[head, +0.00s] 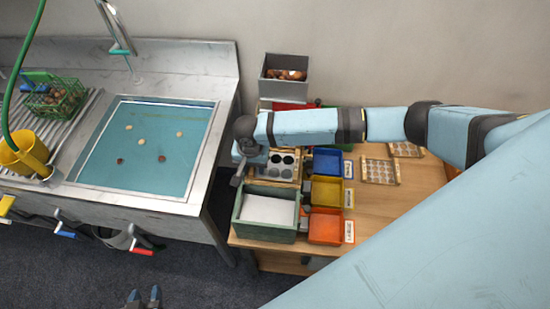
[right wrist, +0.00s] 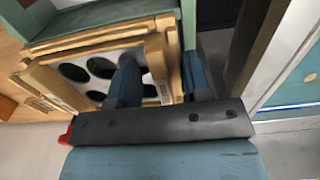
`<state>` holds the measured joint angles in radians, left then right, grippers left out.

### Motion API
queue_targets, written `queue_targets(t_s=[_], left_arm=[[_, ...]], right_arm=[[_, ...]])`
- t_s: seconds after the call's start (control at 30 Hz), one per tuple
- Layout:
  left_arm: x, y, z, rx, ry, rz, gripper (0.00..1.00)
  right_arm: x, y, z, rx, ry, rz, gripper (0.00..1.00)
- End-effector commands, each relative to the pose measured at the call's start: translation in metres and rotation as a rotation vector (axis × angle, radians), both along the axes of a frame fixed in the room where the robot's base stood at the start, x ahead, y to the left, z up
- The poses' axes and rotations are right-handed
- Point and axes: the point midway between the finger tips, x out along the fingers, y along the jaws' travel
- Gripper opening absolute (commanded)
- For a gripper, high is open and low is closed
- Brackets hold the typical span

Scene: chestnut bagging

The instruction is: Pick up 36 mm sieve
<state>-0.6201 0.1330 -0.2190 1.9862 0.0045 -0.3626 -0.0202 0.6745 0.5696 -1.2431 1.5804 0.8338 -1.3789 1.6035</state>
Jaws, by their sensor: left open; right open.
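A wooden-framed sieve with large round holes (head: 285,163) lies at the left side of the wooden table, behind the green box. In the right wrist view this sieve (right wrist: 73,73) seems to lie on other wooden frames; no size label is readable. My right gripper (head: 243,174) is open at the sieve's left edge. In the right wrist view my right gripper (right wrist: 160,68) has one finger over the holed plate and the other outside the wooden rim, with the rim between them. Contact cannot be told. My left gripper (head: 143,298) is open and empty at the bottom, over the floor.
A green box (head: 237,232) with a white inside stands in front of the sieve. Blue (head: 328,163), yellow (head: 327,192) and orange (head: 325,227) bins stand to the right. Two finer sieves (head: 380,171) (head: 405,150) lie further right. The sink (head: 150,150) is left, across a gap.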

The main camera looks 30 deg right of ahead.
Motion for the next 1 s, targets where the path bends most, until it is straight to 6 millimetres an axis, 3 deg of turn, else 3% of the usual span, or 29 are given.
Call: queue_targets(t_s=[0.2, 0.27, 0.4, 0.77, 1.0], left_arm=[[0.000, 0.000, 0.000, -0.001, 0.000, 0.001, 0.43], [0.000, 0.000, 0.000, -0.001, 0.000, 0.001, 0.43], [0.000, 0.000, 0.000, -0.001, 0.001, 0.001, 0.43], [-0.001, 0.000, -0.001, -0.001, 0.003, 0.001, 0.43], [-0.002, -0.001, -0.003, -0.001, 0.004, 0.000, 0.43]], right_arm=[[0.000, 0.000, -0.001, 0.001, -0.001, 0.000, 0.45], [0.000, 0.000, -0.001, 0.001, -0.001, 0.000, 0.33], [0.000, 0.000, -0.001, 0.001, -0.001, 0.000, 0.01], [0.000, 0.000, 0.001, 0.000, -0.001, 0.000, 0.00], [0.001, 0.001, 0.021, 0.002, -0.003, 0.001, 0.00]])
